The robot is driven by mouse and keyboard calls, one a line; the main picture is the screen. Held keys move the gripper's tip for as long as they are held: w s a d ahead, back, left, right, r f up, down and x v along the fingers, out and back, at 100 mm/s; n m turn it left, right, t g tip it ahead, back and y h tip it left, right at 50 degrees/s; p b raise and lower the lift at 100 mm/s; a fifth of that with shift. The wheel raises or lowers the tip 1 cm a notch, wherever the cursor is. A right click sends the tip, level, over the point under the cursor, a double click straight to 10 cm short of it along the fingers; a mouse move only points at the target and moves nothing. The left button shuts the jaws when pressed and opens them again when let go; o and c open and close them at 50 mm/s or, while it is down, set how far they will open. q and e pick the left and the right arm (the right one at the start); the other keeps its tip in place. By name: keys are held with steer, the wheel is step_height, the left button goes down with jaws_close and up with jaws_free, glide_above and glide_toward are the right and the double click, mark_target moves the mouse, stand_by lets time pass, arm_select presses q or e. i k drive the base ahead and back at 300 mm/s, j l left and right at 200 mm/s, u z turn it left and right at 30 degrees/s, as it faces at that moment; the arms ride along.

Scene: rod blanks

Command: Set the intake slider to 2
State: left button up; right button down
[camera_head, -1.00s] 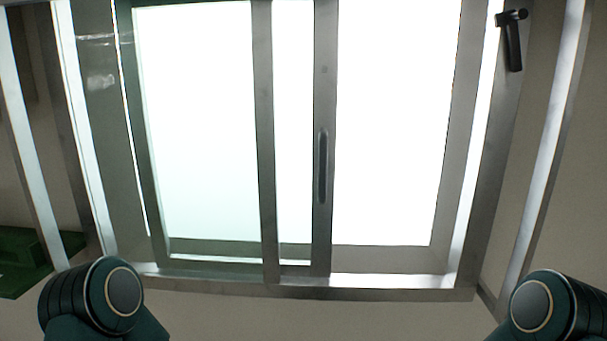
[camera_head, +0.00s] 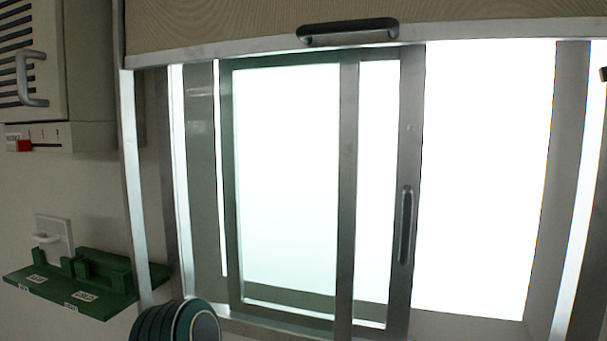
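The slider is a small red knob (camera_head: 24,146) at the far left of the head view. It sits at the left end of a dark horizontal slot (camera_head: 47,146) on a pale panel (camera_head: 90,138). A small label (camera_head: 13,136) and several tick marks show above the slot. The writing is too small to read surely. Neither gripper is in view; only a rounded dark green joint of one of my arms shows at the bottom edge.
Above the panel is a vented cabinet door with a grey handle (camera_head: 30,80). Below is a green shelf (camera_head: 100,300) with labels, beside a white wall plate (camera_head: 52,236). A metal-framed sliding window (camera_head: 348,180) fills the middle and right, under a blind with a dark handle (camera_head: 350,32).

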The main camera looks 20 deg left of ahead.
mark_target(21, 145)
steer(key=k+j, duration=0.1)
steer(key=j, duration=0.15)
steer(key=k+j, duration=0.1)
steer(key=j, duration=0.15)
steer(key=u, duration=0.4)
steer(key=j+u, duration=0.15)
steer(key=u, duration=0.6)
steer(key=j+u, duration=0.1)
steer(key=u, duration=0.25)
steer(key=i, duration=0.05)
